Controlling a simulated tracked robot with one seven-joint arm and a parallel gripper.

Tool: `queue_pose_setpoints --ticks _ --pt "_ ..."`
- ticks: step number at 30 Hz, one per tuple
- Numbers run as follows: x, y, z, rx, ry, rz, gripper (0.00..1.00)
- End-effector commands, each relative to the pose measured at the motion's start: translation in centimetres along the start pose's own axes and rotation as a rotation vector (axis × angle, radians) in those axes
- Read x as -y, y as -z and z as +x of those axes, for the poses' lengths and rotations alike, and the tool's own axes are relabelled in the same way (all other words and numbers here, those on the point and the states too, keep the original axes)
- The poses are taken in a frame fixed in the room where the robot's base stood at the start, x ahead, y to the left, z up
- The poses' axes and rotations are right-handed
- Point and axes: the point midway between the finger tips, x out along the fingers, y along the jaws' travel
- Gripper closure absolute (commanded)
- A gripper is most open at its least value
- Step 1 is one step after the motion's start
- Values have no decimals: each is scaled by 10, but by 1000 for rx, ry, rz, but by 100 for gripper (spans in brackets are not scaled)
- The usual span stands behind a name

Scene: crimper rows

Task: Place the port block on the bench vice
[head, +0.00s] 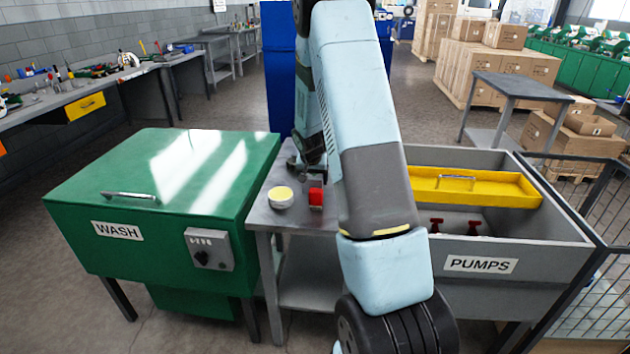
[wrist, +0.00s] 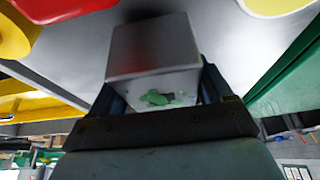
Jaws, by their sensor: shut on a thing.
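My gripper (wrist: 155,88) is shut on a grey, box-shaped block, which I take to be the port block (wrist: 150,45). Green marks show on the block's near face and a dull red tint on its other face. The gripper holds it over the grey table (head: 262,216); I cannot tell whether the block touches the surface. In the head view my arm hides much of the table, and the block cannot be made out. I cannot pick out the bench vice with certainty in either view.
A cream round item (head: 281,196) and a red item (head: 316,197) stand on the table's front part. The green WASH cabinet (head: 165,185) is left. The grey PUMPS bin (head: 545,258), with a yellow tray (head: 470,188), is right. Fencing (head: 590,290) stands at far right.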

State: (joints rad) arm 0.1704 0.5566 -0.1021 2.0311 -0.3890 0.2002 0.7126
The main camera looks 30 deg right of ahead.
Motion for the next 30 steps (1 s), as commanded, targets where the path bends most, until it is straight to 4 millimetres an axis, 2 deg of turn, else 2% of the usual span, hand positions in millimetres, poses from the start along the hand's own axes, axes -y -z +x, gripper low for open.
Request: queue_pose_setpoints --ticks 3,13,14,20,30 --pt "-1 -2 9 -2 0 2 96" --pt "-2 -3 10 -3 0 3 96" --pt "-2 -4 11 -1 -1 3 20" --pt "-2 -4 11 -1 -1 3 1" --pt "-2 -3 7 -2 0 3 0"
